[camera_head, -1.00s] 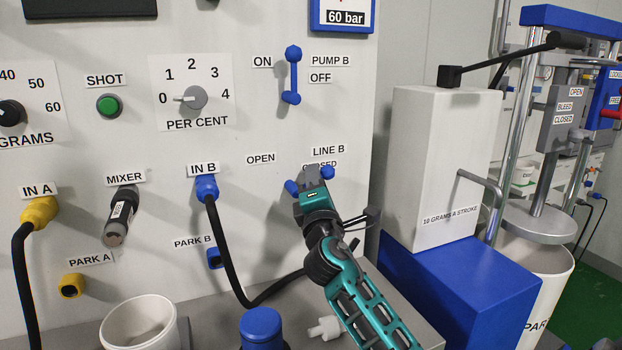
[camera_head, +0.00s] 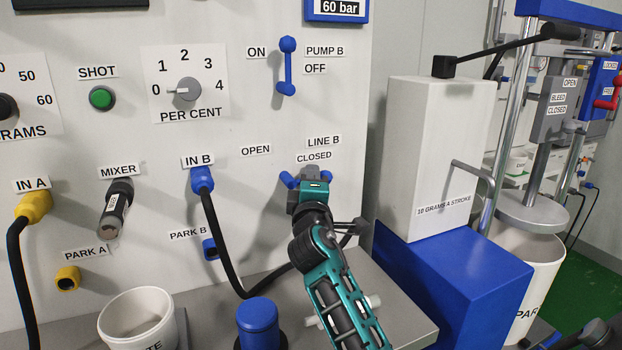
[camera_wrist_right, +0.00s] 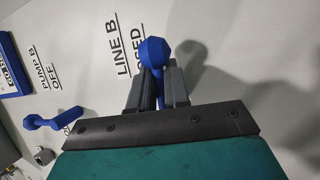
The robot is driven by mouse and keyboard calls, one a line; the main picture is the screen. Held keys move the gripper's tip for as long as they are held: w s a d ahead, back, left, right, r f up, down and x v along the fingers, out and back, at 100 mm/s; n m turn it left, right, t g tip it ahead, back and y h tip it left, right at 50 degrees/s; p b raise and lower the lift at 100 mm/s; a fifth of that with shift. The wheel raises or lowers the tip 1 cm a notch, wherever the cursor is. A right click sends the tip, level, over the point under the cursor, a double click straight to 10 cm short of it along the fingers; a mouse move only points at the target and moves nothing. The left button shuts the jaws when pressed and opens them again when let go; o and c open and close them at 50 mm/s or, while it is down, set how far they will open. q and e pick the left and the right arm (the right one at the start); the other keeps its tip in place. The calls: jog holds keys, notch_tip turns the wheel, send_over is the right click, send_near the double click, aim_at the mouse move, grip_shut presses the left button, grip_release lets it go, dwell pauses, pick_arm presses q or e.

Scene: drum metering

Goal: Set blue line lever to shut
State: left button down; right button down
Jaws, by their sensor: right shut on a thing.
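The blue line lever (camera_head: 327,177) is on the white panel under the LINE B label (camera_head: 323,141). It lies nearly level, with one blue end on each side of my right gripper (camera_head: 308,178). Its middle is hidden behind the gripper. The CLOSED label (camera_head: 314,157) is just above it and the OPEN label (camera_head: 256,150) is to the upper left. In the right wrist view the lever's blue knob (camera_wrist_right: 155,54) shows between the grey fingers, which are shut on it. My left gripper is not in view.
The blue pump B lever (camera_head: 287,68) is above. The IN B plug (camera_head: 202,180) and its black hose are to the left. A white cup (camera_head: 140,318) and a blue-capped post (camera_head: 258,316) stand below. A white box on a blue base (camera_head: 465,275) stands to the right.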

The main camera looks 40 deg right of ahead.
jog(key=shift+s+d, duration=0.15)
jog(key=shift+d, duration=0.15)
jog(key=c, duration=1.2)
grip_release()
jog(key=shift+o, duration=0.2)
jog(key=shift+a+f, duration=0.1)
jog(key=shift+a, duration=0.05)
